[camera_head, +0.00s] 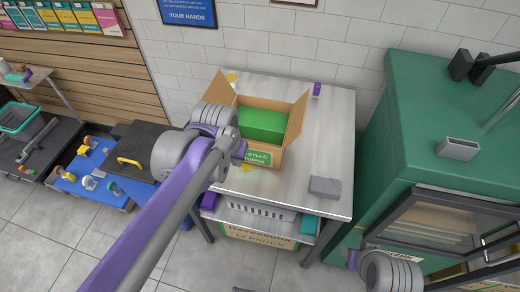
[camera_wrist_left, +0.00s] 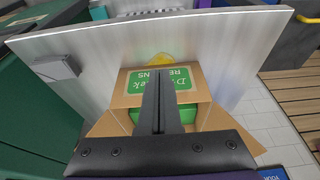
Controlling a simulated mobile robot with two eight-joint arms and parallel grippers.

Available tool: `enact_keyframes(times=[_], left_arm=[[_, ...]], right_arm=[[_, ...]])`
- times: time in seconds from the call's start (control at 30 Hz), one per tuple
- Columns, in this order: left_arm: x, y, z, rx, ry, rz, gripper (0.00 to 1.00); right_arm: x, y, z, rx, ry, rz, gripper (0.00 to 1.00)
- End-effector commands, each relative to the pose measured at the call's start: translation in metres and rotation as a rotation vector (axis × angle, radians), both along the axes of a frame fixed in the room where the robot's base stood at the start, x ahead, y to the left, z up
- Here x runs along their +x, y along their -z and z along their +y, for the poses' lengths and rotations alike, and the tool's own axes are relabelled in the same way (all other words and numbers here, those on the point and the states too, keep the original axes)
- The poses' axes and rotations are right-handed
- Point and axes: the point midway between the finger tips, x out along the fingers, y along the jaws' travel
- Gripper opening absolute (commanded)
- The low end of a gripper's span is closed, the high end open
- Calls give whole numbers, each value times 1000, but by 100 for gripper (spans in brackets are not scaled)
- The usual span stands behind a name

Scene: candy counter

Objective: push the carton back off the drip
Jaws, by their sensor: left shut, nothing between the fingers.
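An open brown carton (camera_head: 265,105) with raised flaps and a green "returns" label stands on the steel table (camera_head: 330,140). A green block (camera_head: 262,122) is inside it. A yellow patch (camera_head: 247,169), like a drip, shows faintly on the table by the carton's front; it also shows beside the label in the left wrist view (camera_wrist_left: 160,60). My left gripper (camera_head: 241,150) is shut and empty at the carton's front left. In the left wrist view its fingers (camera_wrist_left: 160,85) overlap the carton (camera_wrist_left: 205,90); contact cannot be told.
A small grey block (camera_head: 325,187) lies at the table's front right. A purple item (camera_head: 317,89) stands at its back right. A green cabinet (camera_head: 430,130) stands close on the right. A tiled wall (camera_head: 310,50) is behind. The tabletop right of the carton is mostly clear.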

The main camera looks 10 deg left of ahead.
Motion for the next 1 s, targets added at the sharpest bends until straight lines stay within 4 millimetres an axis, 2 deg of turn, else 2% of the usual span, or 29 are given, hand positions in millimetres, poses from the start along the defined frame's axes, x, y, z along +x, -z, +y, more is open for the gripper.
enact_keyframes(times=[0.17, 0.27, 0.37, 0.73, 0.83, 1.0], left_arm=[[5, 3, -1, 0, 1, 6, 0], [7, 11, -1, 0, 1, 6, 0], [11, 26, -1, 0, 1, 6, 0], [33, 101, -1, 0, 1, 6, 0], [52, 97, -2, 0, 1, 5, 0], [68, 96, -3, 0, 1, 5, 0]], right_arm=[[-1, 2, 0, 0, 0, 1, 50], [-1, 4, 0, 0, 0, 1, 50], [-1, 6, 0, 0, 0, 2, 50], [-3, 18, 0, 0, 0, 6, 50], [-3, 16, 0, 0, 0, 6, 50], [-2, 16, 0, 0, 0, 5, 50]])
